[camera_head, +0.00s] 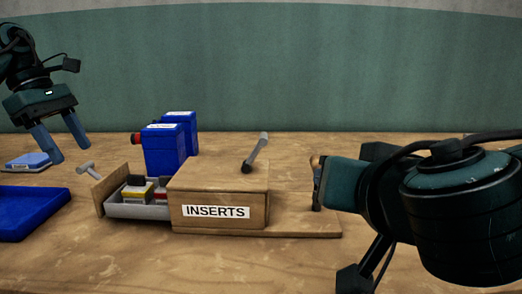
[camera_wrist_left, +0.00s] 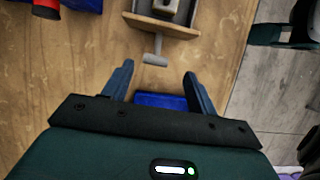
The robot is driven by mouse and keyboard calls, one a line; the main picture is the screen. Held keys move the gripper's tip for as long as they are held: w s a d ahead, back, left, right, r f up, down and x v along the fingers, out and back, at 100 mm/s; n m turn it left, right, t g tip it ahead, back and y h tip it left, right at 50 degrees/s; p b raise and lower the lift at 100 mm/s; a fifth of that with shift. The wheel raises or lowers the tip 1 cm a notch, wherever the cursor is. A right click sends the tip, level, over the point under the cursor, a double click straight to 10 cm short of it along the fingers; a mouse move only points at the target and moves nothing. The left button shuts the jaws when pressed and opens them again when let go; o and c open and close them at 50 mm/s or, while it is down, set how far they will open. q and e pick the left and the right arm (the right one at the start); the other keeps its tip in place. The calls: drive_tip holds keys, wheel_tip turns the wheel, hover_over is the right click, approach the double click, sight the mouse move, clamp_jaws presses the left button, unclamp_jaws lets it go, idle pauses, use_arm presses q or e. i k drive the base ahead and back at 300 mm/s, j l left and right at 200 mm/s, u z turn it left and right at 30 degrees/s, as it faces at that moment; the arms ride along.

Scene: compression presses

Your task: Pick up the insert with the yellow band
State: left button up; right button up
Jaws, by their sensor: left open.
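The insert with the yellow band (camera_head: 133,194) lies in the grey tray of the pulled-out drawer (camera_head: 140,211), left of the wooden box labelled INSERTS (camera_head: 190,222). A red-banded insert (camera_head: 160,193) is beside it, nearer the box. My left gripper (camera_head: 70,152) is open and empty, fingers down, above the table to the left of the drawer handle. In the left wrist view its fingers (camera_wrist_left: 158,68) are spread, with the drawer handle (camera_wrist_left: 155,50) just beyond them. My right gripper (camera_head: 317,184) is at the box's right, mostly hidden by its own arm; its jaws are unclear.
Blue containers (camera_head: 163,150) stand behind the drawer, one with a red part. A blue tray (camera_head: 30,212) lies at the left front, and a small blue object (camera_head: 30,160) behind it. A grey lever (camera_head: 256,152) rises from the box top. Bare table lies in front of the box.

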sight(138, 190)
drive_tip(key=k, duration=0.95)
